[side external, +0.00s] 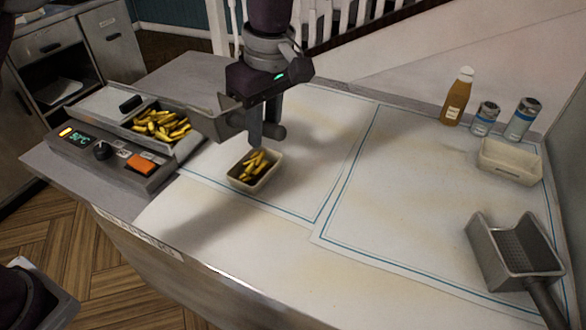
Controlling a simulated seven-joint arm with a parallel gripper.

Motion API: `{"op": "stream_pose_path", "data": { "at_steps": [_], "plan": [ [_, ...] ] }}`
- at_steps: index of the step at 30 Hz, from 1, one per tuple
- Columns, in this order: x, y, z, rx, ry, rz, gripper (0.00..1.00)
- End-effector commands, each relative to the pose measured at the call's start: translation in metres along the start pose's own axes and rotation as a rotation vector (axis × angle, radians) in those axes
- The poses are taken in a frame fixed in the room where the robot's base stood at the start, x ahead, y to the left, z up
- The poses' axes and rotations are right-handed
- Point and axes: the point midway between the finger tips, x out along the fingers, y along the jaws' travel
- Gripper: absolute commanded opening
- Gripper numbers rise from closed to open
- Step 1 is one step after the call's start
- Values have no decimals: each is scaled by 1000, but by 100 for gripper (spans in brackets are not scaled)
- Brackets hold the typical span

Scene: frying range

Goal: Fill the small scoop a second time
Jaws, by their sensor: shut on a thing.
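My gripper (267,138) is shut on the handle of the small grey metal scoop (214,125). The scoop's body points left and sits at the right end of the warming tray (188,143), above or against its rim. I cannot see into the scoop, so whether it holds fries is hidden. Yellow fries (160,124) lie heaped in the right part of the tray. A small pale box (240,185) with several fries in it stands on the paper just below and left of my gripper.
A larger grey scoop (510,255) lies at the right front edge. An empty pale box (510,165), a sauce bottle (456,97) and two shakers (484,120) stand at the back right. The control panel (110,155) fronts the tray. The middle paper is clear.

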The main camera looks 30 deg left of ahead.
Motion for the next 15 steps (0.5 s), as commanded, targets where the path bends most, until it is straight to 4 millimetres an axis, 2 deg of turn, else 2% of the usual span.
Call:
{"op": "stream_pose_path", "data": {
  "at_steps": [1, 3, 6, 10, 15],
  "plan": [
    [-2, 4, -30, -63, -26, -5, 0],
    [-4, 6, -68, -139, -69, -9, 0],
    [-7, 6, -112, -227, -118, -8, 0],
    [-10, 3, -146, -293, -155, 0, 0],
    [-7, 1, -157, -313, -173, 3, 0]
  ]
}}
